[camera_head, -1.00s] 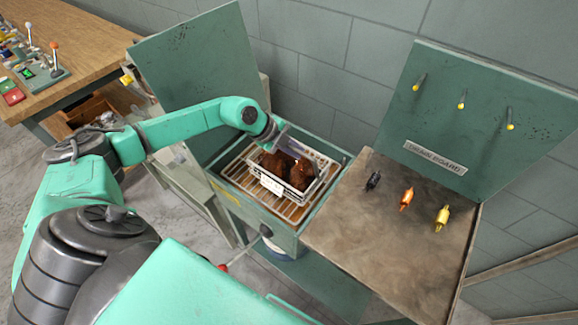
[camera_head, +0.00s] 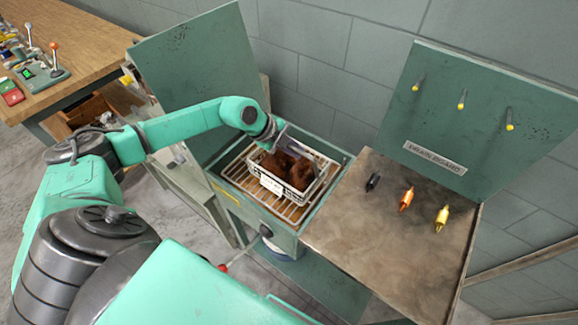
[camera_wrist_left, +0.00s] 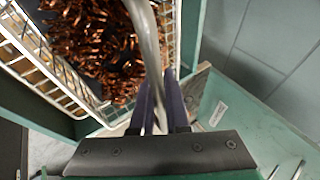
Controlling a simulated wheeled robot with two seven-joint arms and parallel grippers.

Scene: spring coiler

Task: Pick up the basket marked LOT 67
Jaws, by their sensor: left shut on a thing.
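A white wire basket (camera_head: 306,194) filled with coppery-brown coiled pieces (camera_head: 287,168) sits in the open green tank, at the level of its slatted rack. A pale tag (camera_head: 271,185) is on its front, and its lettering is too small to read. My left gripper (camera_head: 280,141) is at the back of the basket from above. In the left wrist view, the fingers of the left gripper (camera_wrist_left: 164,103) are shut on the basket's grey curved handle (camera_wrist_left: 147,45), with the wire wall (camera_wrist_left: 42,62) and coppery pieces below. My right gripper is out of view.
The green tank (camera_head: 318,215) has a slatted rack (camera_head: 235,178) and a raised lid (camera_head: 200,68). On the right is a stained drain board (camera_head: 375,250) with black, orange and yellow small parts, and a pegged back panel. A wooden bench (camera_head: 85,50) stands at the back left.

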